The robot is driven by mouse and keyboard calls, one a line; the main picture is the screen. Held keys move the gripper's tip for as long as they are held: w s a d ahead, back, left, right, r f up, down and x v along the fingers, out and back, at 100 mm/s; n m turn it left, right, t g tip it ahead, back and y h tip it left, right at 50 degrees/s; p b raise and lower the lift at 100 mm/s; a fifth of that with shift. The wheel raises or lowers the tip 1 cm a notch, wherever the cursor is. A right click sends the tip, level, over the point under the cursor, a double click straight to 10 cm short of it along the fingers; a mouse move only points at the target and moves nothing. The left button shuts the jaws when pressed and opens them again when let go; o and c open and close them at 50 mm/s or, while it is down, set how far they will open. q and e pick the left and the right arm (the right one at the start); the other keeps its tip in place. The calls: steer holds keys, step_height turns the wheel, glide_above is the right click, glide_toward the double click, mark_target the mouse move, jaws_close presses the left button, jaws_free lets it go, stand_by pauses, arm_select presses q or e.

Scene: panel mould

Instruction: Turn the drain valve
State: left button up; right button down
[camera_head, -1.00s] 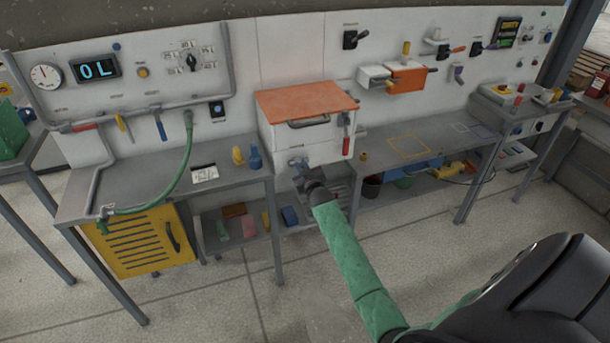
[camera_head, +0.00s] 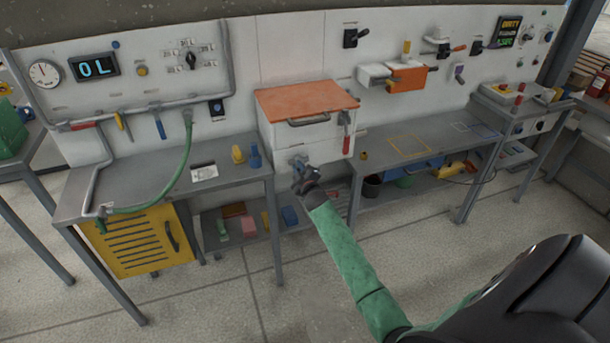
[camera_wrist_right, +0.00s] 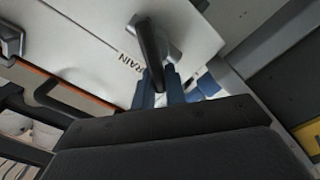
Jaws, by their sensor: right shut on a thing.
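The drain valve sits on the front of the white cabinet below the orange lid. Its dark lever (camera_wrist_right: 150,50) shows in the right wrist view, running from a grey round hub (camera_wrist_right: 165,38) down between my fingers. The letters "RAIN" are printed beside it on the white panel. My right gripper (camera_wrist_right: 159,88) has blue fingers closed around the lever's lower end. In the head view my right gripper (camera_head: 302,182) is small, in front of the cabinet, and partly hides the valve. My left gripper is not in view.
The white cabinet (camera_head: 300,135) with the orange lid (camera_head: 305,99) stands between two grey benches. A red-handled lever (camera_head: 346,139) hangs on its right side. A green hose (camera_head: 183,165) loops over the left bench (camera_head: 130,178). Open floor lies in front.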

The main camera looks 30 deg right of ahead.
steer(key=n, duration=0.1)
steer(key=f+n+b, duration=0.1)
steer(key=n, duration=0.1)
steer(key=shift+a, duration=0.15)
steer(key=shift+r+n, duration=0.1)
steer(key=shift+n, duration=0.4)
steer(key=shift+a+f+n+b, duration=0.1)
steer(key=shift+f+n+b, duration=0.25)
steer(key=shift+n+b, duration=0.2)
steer(key=shift+f+n, duration=0.1)
steer(key=shift+n, duration=0.55)
steer(key=c, duration=1.9)
jaws_free()
steer(key=shift+n, duration=0.4)
steer(key=o, duration=0.5)
steer(key=shift+w, duration=0.1)
steer(key=shift+c, duration=0.2)
